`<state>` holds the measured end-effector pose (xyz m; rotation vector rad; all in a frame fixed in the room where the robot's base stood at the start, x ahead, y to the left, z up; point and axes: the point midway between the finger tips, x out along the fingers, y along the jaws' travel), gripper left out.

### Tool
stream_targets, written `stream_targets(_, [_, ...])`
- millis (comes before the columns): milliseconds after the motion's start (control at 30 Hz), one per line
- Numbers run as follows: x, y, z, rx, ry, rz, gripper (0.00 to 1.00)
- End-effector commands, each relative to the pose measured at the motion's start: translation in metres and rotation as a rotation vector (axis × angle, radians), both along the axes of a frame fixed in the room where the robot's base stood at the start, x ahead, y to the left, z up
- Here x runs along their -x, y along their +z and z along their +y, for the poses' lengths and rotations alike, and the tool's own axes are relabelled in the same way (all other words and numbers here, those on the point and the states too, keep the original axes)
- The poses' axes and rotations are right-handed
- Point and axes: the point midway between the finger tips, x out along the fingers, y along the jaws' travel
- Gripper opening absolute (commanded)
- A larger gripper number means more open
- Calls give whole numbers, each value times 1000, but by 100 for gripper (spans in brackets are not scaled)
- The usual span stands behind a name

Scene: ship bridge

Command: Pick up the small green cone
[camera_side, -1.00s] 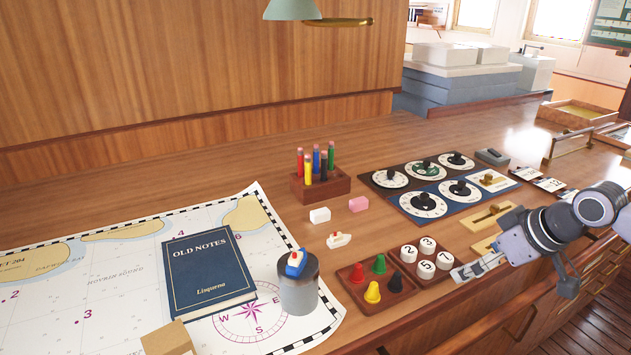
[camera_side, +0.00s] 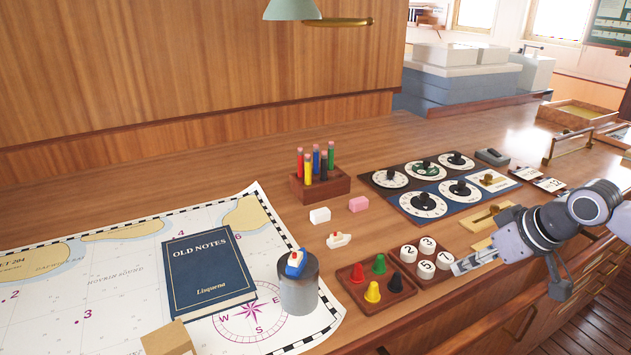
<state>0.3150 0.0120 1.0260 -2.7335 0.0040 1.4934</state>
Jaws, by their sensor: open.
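The small green cone (camera_side: 379,264) stands upright in a square wooden tray (camera_side: 346,285), at its back right. A red cone (camera_side: 358,274), a yellow cone (camera_side: 373,292) and a black cone (camera_side: 396,282) stand in the same tray. My gripper (camera_side: 455,268) is open and empty, to the right of the tray, beside the numbered discs. It is apart from the green cone.
A holder of numbered white discs (camera_side: 426,269) lies between the cone tray and my gripper. Dial panels (camera_side: 423,204) and brass levers (camera_side: 487,217) are behind. A grey cylinder (camera_side: 298,290) with a toy boat stands left, near a blue book (camera_side: 208,270). Bare wood lies behind the tray.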

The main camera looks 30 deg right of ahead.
Motion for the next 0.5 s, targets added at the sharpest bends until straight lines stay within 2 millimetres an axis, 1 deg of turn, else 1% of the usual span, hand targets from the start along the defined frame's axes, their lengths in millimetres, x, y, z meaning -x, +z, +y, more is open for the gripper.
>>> stream_targets(33, [-9,10,8,-8,-2,24,45])
stream_targets(200, [-40,36,39,-29,-44,128,45])
stream_targets(333, [-62,51,66,-31,-87,201,45])
stream_targets(500, [-82,61,97,-20,-139,267,45])
